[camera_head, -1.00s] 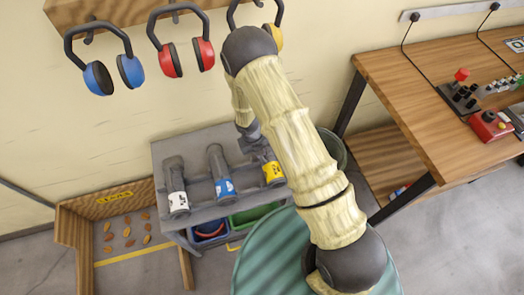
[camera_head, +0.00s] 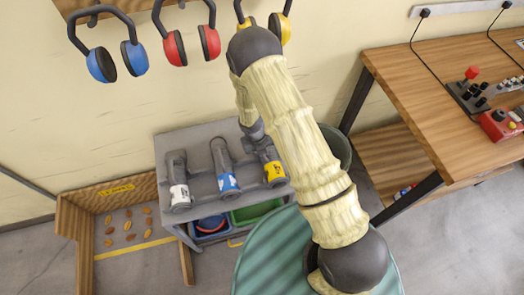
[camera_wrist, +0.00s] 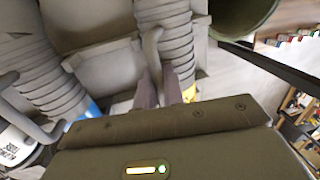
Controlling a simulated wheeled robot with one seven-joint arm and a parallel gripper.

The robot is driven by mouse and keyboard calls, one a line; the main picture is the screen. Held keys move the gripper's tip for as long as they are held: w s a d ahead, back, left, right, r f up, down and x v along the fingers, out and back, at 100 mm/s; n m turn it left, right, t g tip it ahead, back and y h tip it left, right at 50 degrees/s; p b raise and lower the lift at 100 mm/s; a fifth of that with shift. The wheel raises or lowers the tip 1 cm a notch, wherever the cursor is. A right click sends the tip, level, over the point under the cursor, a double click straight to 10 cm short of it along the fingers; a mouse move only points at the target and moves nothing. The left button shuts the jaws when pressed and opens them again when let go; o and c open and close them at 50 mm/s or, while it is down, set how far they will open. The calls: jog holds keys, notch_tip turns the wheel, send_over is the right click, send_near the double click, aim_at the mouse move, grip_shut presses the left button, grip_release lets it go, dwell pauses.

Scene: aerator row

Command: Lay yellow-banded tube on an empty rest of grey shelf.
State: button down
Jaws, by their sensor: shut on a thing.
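The yellow-banded tube (camera_head: 275,173) is at the right end of the grey shelf (camera_head: 188,137), beside the blue-banded tube (camera_head: 228,182). In the wrist view its ribbed grey body (camera_wrist: 177,45) runs behind my gripper (camera_wrist: 160,78), with a little yellow showing below. My gripper is shut on a thin curved grey handle that seems to belong to this tube. Whether the tube touches a rest is hidden. The white-banded tube (camera_head: 180,196) lies at the left of the shelf. No bare rest is clearly visible.
A blue bin (camera_head: 211,226) and a green bin (camera_head: 257,211) sit under the shelf top. A wooden workbench (camera_head: 430,90) is further right; earmuffs (camera_head: 102,64) hang above.

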jog(key=shift+d+f, duration=0.25)
jog(key=shift+d, duration=0.3)
jog(key=shift+d+f, duration=0.25)
jog(key=shift+d, duration=0.25)
jog(key=c, duration=1.6)
grip_release()
jog(key=shift+o, duration=0.8)
jog(key=shift+w+a+r, duration=0.1)
jog(key=shift+a+r, duration=0.1)
jog(key=shift+r, duration=0.35)
jog(key=a+r, duration=0.2)
jog(key=r, duration=0.6)
jog(key=s+a+r, duration=0.1)
jog(key=a+r, duration=0.1)
jog(key=r, duration=0.7)
jog(key=shift+s+a, duration=0.2)
jog(key=shift+a, duration=0.15)
